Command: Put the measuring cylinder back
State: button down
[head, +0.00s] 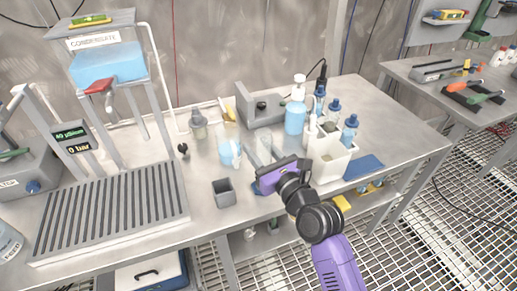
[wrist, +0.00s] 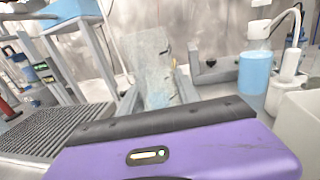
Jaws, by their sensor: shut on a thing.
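My gripper (head: 259,148) is shut on a pale, see-through upright thing, which I take to be the measuring cylinder (wrist: 153,70). In the wrist view it stands between the two grey fingers, leaning slightly, with small dark marks on its right side. My gripper is over the middle of the steel bench (head: 185,218), left of the white bottle caddy (head: 334,162).
A grey open box (head: 224,193) is near the front edge. A blue wash bottle (head: 295,117) and a grey bracket (head: 258,106) stand behind. The bench's right end is clear.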

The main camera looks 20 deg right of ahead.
jog(key=c, duration=0.9)
grip_release()
jog(key=shift+f, duration=0.1)
jog(key=shift+o, duration=0.2)
jog(key=shift+s, duration=0.1)
jog(key=s+d, duration=0.2)
jog(key=s, duration=0.9)
jog(key=shift+s, duration=0.35)
